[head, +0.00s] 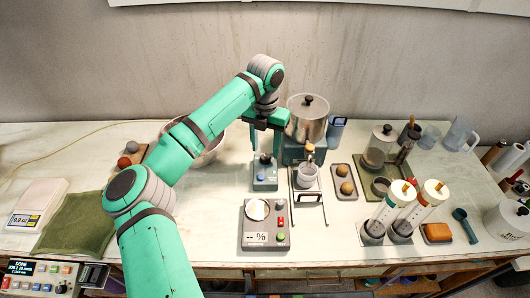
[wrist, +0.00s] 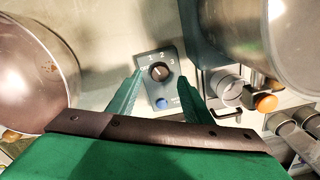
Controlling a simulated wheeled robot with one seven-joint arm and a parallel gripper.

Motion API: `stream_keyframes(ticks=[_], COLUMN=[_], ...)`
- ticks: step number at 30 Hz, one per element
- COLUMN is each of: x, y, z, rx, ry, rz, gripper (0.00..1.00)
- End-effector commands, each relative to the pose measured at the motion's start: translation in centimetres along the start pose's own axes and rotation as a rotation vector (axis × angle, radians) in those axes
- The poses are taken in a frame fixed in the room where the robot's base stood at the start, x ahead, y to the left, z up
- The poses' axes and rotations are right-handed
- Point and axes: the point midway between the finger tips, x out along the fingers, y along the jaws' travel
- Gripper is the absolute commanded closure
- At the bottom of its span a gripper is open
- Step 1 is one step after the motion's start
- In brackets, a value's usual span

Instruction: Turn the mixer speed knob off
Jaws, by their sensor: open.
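The mixer speed knob (wrist: 160,72) is a dark round dial on a small blue-grey control box (wrist: 161,94). I cannot tell for sure which label the knob points at. In the head view, the control box (head: 265,183) stands on the table in front of the metal mixer pot (head: 308,122). My gripper (wrist: 161,74) is open, with green fingers to the left and right of the knob; it holds nothing. I cannot tell whether either finger touches it.
A metal bowl (wrist: 32,75) is close on the left, and the mixer pot (wrist: 290,40) is close on the right.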

Motion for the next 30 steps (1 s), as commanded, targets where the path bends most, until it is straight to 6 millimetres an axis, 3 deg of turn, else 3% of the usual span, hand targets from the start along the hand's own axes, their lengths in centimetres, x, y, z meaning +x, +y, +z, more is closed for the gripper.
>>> stream_keyframes(ticks=[7, 18, 19, 24, 30], x=[2.8, 3.4, 3.3, 3.3, 3.3], y=[0.0, 0.1, 0.2, 0.3, 0.3], z=[0.0, -0.1, -0.1, -0.1, -0.1], rx=[0.0, -0.002, -0.003, -0.005, -0.012], ry=[-0.001, -0.001, -0.001, -0.001, -0.001], rz=[-0.002, 0.0, 0.0, 0.0, 0.0], gripper=[0.54, 0.54, 0.57, 0.96, 0.95])
